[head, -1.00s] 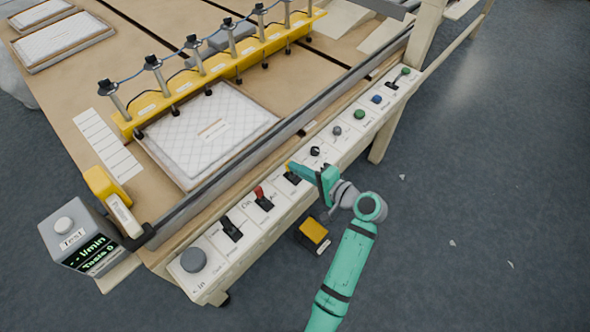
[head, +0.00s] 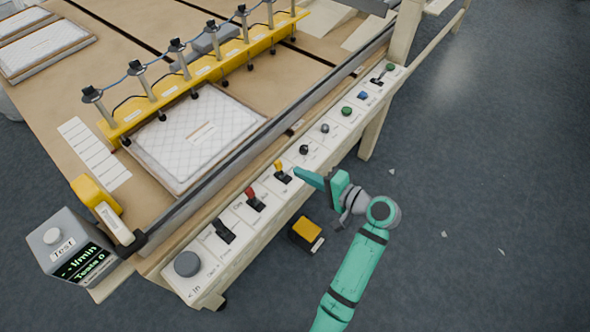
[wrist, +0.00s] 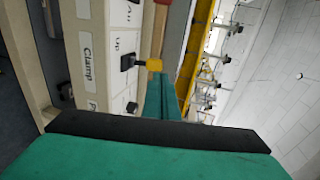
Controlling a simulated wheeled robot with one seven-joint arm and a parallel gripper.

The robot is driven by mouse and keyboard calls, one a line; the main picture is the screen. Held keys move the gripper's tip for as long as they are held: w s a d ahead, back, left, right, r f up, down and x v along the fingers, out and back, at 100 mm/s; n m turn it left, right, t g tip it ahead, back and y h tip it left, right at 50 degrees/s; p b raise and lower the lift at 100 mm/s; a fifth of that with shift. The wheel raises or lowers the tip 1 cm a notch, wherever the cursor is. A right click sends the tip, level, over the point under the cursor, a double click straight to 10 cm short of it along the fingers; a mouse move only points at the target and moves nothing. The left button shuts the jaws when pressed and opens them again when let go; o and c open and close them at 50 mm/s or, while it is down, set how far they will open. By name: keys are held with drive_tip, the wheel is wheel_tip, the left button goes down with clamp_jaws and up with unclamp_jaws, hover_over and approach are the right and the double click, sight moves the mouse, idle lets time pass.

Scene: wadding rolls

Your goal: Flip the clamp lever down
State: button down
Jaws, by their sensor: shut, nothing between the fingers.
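The clamp lever (head: 279,167) is a short lever with a yellow tip on a black base, on the white control panel. In the head view its tip points up and toward the table. In the wrist view the yellow tip (wrist: 154,66) stands out to the right of its base, near the "Clamp" and "Up" labels. My gripper (head: 299,173) is shut and empty, just right of the lever, with a small gap in the head view. In the wrist view its green finger (wrist: 160,98) lies just below the yellow tip; contact cannot be told.
On the panel (head: 208,263), a red-tipped lever (head: 251,194) and a black lever (head: 222,231) stand to the left, knobs and buttons to the right. A metal rail (head: 250,150) runs behind. A yellow-and-black box (head: 306,233) is below the panel. Open floor lies right.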

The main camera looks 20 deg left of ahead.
drive_tip(key=v, duration=0.8)
drive_tip(key=shift+r, duration=0.3)
drive_tip(key=shift+a, duration=0.25)
drive_tip(key=s+f+m+t+h, duration=0.2)
drive_tip(key=f, duration=0.4)
drive_tip(key=s+f+m+t+h, duration=0.1)
drive_tip(key=s+f+h, duration=0.15)
drive_tip(key=f, duration=0.35)
drive_tip(key=s+d+f+t+h, duration=0.2)
drive_tip(key=s+f+h, duration=0.45)
drive_tip(key=s, duration=0.25)
drive_tip(key=s+d+r+n+t+h, duration=0.1)
drive_tip(key=s+d, duration=0.1)
drive_tip(key=s, duration=0.4)
drive_tip(key=s+d+r+n+t+h, duration=0.1)
drive_tip(key=s+r+n+h, duration=0.1)
drive_tip(key=s, duration=0.3)
drive_tip(key=s+r+n+t, duration=0.2)
drive_tip(key=s+r+n, duration=0.3)
drive_tip(key=s+r, duration=0.3)
wheel_tip(320, 180, up, 2)
drive_tip(key=shift+s+a+r, duration=0.15)
drive_tip(key=shift+a, duration=0.3)
